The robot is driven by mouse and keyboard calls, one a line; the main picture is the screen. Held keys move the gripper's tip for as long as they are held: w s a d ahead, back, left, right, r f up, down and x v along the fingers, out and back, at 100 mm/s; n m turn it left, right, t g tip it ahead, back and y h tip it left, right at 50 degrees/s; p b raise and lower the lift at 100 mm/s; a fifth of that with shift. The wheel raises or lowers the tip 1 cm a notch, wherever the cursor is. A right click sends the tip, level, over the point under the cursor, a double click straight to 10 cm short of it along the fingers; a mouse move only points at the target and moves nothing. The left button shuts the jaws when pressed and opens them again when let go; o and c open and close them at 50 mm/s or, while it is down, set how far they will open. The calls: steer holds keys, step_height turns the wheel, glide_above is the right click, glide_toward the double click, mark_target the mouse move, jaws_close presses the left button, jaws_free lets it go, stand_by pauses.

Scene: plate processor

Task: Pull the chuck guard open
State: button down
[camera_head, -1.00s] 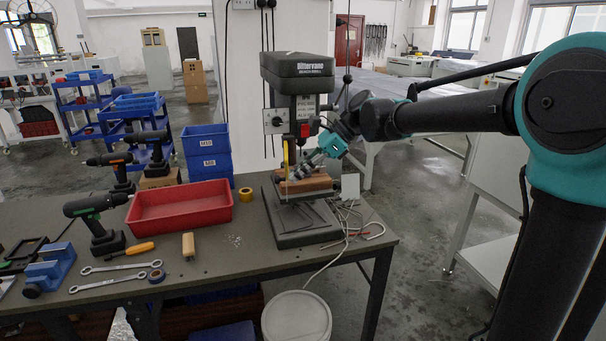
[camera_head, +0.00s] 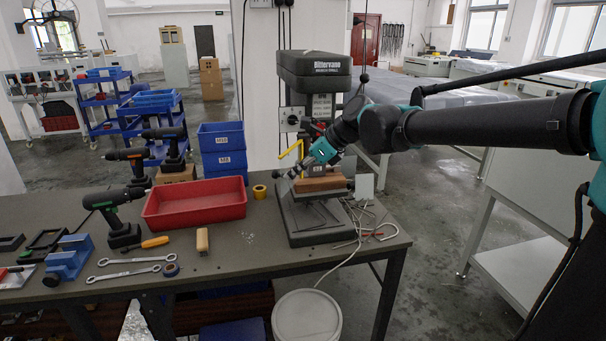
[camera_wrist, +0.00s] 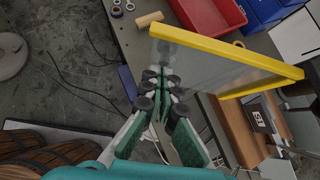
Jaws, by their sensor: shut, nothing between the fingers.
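The chuck guard (camera_wrist: 225,66) is a clear panel with a yellow frame. In the wrist view it runs from upper middle to the right edge, and its near left edge is by my fingertips. In the head view only thin yellow bars of the guard (camera_head: 291,149) show at the front of the drill press (camera_head: 315,64). My gripper (camera_wrist: 161,80) is shut and empty, its fingertips close to the panel's left edge; I cannot tell whether they touch it. In the head view my gripper (camera_head: 288,173) is low in front of the drill press, over its table area.
A wooden block (camera_head: 320,184) sits on the press table. A red tray (camera_head: 195,203), a tape roll (camera_head: 260,191) and cordless drills are to the left on the bench (camera_head: 225,257). Loose cables lie right of the press base. A white bucket (camera_head: 307,318) stands below.

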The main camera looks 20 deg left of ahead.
mark_target(284, 170)
steer(key=shift+a, duration=1.75)
